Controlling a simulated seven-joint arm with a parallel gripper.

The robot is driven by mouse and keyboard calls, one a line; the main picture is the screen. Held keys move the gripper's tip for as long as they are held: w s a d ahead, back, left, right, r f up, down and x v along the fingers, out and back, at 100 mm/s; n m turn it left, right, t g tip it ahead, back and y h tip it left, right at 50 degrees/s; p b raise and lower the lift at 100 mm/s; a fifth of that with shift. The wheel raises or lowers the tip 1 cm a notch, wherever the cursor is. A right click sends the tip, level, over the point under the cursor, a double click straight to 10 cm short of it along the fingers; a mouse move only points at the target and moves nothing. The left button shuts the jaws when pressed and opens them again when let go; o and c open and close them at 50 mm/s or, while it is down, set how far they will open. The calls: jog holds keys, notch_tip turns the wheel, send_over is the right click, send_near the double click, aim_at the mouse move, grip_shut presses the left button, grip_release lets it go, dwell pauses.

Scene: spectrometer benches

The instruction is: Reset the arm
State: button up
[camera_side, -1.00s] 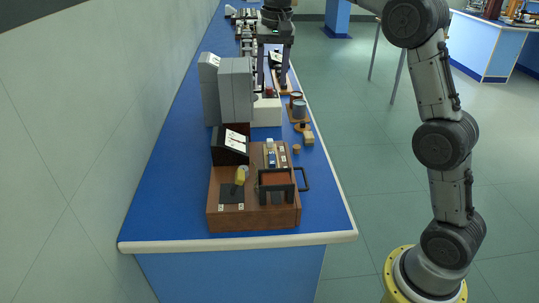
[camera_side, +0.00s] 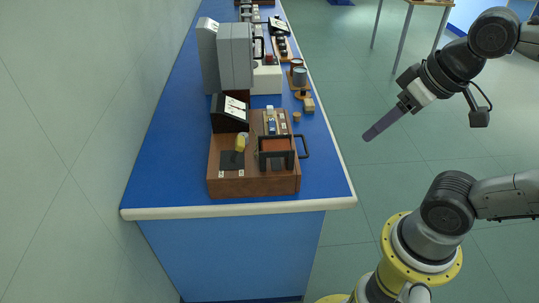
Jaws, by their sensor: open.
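My gripper (camera_side: 372,133) is to the right of the blue bench (camera_side: 158,178), in the air beyond its right edge. Its fingers point down and to the left, seen edge-on, and nothing shows between them. It is apart from everything on the bench. My arm is folded on the right side of the view, above its yellow base ring.
A wooden box (camera_side: 254,184) with a black handle stands at the bench's near end. A grey spectrometer housing (camera_side: 236,58) stands behind it. Small cylinders and a wooden block (camera_side: 309,105) lie along the right edge. The floor right of the bench is open; a small table (camera_side: 430,3) stands at the back.

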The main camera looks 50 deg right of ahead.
notch_tip(320, 180, down, 2)
jog(key=shift+f+n, duration=0.1)
jog(key=shift+n, duration=0.6)
dwell(1.1)
